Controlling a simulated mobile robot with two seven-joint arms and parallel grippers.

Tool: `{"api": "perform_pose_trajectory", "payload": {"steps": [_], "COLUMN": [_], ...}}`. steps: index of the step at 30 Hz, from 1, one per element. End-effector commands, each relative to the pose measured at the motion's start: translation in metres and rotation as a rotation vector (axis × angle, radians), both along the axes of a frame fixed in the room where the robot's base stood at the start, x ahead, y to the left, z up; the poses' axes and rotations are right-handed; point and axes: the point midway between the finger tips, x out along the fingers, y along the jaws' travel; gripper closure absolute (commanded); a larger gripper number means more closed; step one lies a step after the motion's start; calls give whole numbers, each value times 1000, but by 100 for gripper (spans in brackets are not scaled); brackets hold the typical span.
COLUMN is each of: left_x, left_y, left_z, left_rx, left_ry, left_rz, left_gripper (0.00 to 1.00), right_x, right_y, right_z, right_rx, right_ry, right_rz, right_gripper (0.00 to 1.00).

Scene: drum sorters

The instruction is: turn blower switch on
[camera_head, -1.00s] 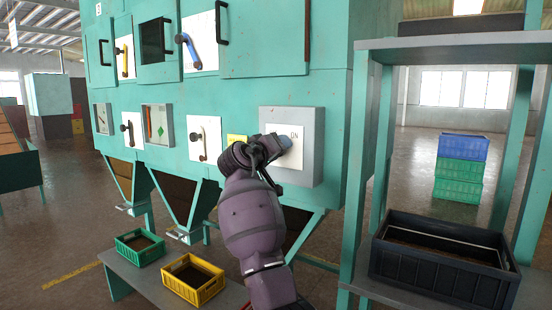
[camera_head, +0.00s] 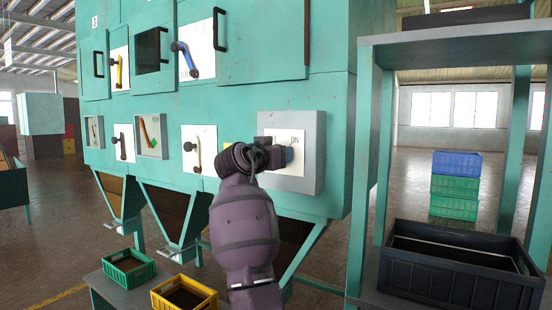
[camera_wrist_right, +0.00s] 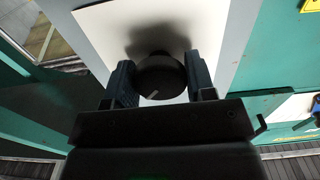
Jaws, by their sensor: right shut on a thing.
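The blower switch is a round black knob (camera_wrist_right: 162,78) with a short white line on its face, seen in the right wrist view. It sits on a white plate (camera_wrist_right: 100,28) on a grey box (camera_head: 310,170). In the head view, the letters "ON" show on this plate, and my gripper hides the knob. My right gripper (camera_wrist_right: 161,82) is shut on the knob, with one finger on each side of it. In the head view, this gripper (camera_head: 287,156) is against the plate. My left gripper is not in view.
The teal machine (camera_head: 270,95) carries several levers and a gauge (camera_head: 150,135) with an orange-red mark. A teal shelf (camera_head: 365,170) with a black crate (camera_head: 460,285) stands close on the right. Green (camera_head: 128,268) and yellow (camera_head: 183,298) crates sit below the machine.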

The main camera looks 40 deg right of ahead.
Motion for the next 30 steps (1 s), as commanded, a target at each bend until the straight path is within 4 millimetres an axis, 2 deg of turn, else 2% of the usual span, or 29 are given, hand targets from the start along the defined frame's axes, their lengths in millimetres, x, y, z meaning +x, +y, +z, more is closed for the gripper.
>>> {"api": "perform_pose_trajectory", "payload": {"steps": [17, 18, 22, 30], "left_x": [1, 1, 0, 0], "left_y": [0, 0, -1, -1], "left_z": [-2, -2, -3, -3], "left_rx": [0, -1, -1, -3], "left_ry": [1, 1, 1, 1], "left_rz": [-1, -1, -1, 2], "left_gripper": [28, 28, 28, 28], "right_x": [0, 0, 0, 0], "right_y": [0, 0, 0, 1], "right_z": [0, 0, 0, 0], "right_rx": [12, 13, 12, 10], "right_ry": [-26, -26, -25, -25], "right_rz": [1, 1, 1, 1], "right_gripper": [73, 44, 24, 24]}}
